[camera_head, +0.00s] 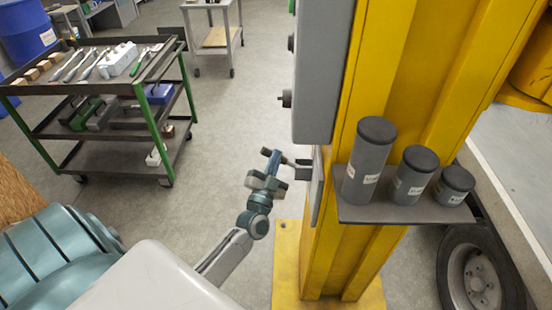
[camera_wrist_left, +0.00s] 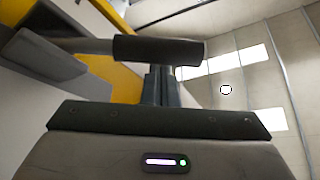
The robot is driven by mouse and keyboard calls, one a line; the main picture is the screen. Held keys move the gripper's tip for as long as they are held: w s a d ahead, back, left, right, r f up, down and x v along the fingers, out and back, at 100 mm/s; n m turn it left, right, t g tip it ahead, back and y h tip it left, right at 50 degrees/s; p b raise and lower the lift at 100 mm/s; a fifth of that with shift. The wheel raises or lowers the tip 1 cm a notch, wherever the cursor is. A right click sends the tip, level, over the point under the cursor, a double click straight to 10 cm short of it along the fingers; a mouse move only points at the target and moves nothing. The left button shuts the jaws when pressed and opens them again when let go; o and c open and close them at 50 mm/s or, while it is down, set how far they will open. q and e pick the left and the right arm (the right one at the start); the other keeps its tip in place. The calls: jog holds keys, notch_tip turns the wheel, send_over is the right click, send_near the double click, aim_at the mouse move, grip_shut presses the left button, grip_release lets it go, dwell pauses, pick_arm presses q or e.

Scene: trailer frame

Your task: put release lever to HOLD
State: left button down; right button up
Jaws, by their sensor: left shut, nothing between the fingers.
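The release lever (camera_head: 288,161) sticks out to the left from a bracket on the side of the yellow post. In the left wrist view its dark cylindrical grip (camera_wrist_left: 150,49) lies across the picture on a pale rod running left to the mount. My left gripper (camera_head: 272,164) is at the lever's outer end. In the left wrist view its fingers (camera_wrist_left: 159,80) are shut with nothing between them, just below the grip; whether they touch it I cannot tell. No HOLD mark is readable. My right gripper is not in view.
A grey box (camera_head: 325,70) is fixed to the yellow post (camera_head: 400,80) above the lever. A shelf (camera_head: 400,213) right of it bears three dark cylinders (camera_head: 368,160). A tool cart (camera_head: 110,110) stands at the left. The floor between cart and post is clear.

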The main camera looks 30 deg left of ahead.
pick_arm(q)
jog(key=shift+f, duration=0.1)
